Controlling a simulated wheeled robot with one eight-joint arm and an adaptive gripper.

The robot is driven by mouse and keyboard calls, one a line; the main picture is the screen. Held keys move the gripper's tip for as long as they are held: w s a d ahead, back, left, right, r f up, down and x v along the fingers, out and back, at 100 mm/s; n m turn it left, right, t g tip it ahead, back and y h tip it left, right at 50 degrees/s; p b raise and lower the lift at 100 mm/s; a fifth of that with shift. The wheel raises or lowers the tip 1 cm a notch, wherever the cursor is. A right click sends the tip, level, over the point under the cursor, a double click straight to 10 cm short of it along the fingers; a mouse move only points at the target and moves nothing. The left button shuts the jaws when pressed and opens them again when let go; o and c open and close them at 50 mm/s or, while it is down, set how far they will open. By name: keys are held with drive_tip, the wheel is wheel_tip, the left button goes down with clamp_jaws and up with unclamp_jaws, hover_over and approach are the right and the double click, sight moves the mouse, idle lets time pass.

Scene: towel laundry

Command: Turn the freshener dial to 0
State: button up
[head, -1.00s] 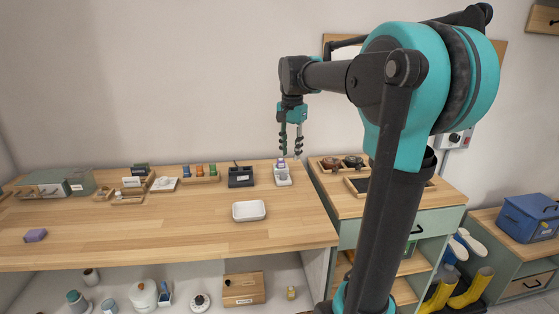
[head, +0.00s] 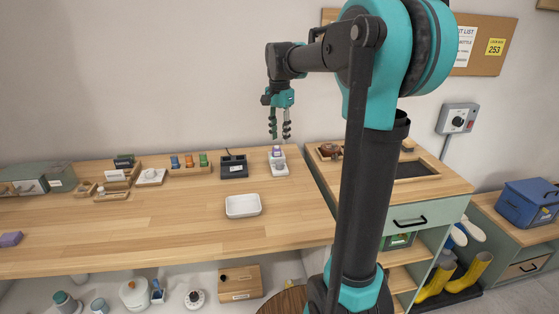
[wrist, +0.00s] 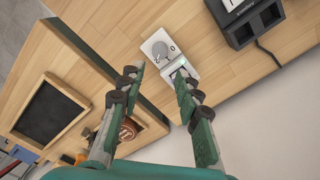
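The freshener (head: 279,169) is a small white unit with a purple-topped part, standing near the back right of the wooden worktop. In the wrist view the white freshener (wrist: 180,66) shows a round grey dial (wrist: 158,48) on its plate, with a "0" mark beside it. Where the dial points is too small to tell. My gripper (head: 279,137) is open and empty above the freshener, fingers pointing down. In the wrist view the open fingertips (wrist: 158,72) lie on either side of the unit's near part, apart from the dial.
A black dock (head: 234,167) stands just left of the freshener, and a white tray (head: 243,206) lies in front. A side cabinet with a dark-panelled wooden tray (head: 416,170) is to the right. A grey wall box (head: 458,119) carries another black knob. The worktop's front middle is clear.

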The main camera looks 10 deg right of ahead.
sight(280, 163)
wheel_tip(280, 163, down, 10)
drive_tip(key=shift+f, duration=0.1)
drive_tip(key=shift+c, duration=0.5)
clamp_jaws()
